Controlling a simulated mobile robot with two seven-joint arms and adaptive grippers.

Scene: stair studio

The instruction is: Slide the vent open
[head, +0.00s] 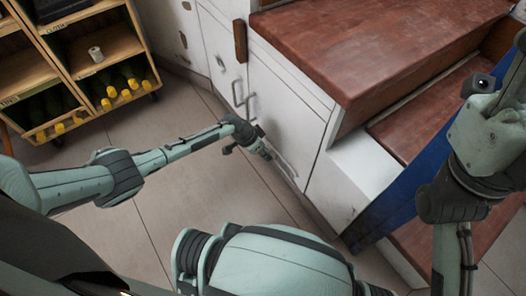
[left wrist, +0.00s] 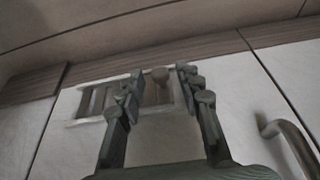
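The vent (left wrist: 92,101) is a pale slotted frame low on a white cabinet panel, in the left wrist view. A small round knob (left wrist: 160,74) on it shows between the fingers of my left gripper (left wrist: 158,84). The fingers are spread, one on each side of the knob, with visible gaps; I cannot tell how deep they reach around it. In the head view my left gripper (head: 264,150) is low at the white cabinet front, and the vent (head: 285,165) is partly hidden beside it. My right arm is at the right edge; its gripper is not clearly in view.
A metal handle (left wrist: 287,138) is on the neighbouring panel. Red-brown steps (head: 350,45) top the white cabinet, and a blue panel (head: 415,180) stands at right. A wooden shelf (head: 100,50) with yellow-capped bottles is at upper left. The tiled floor (head: 150,215) between is clear.

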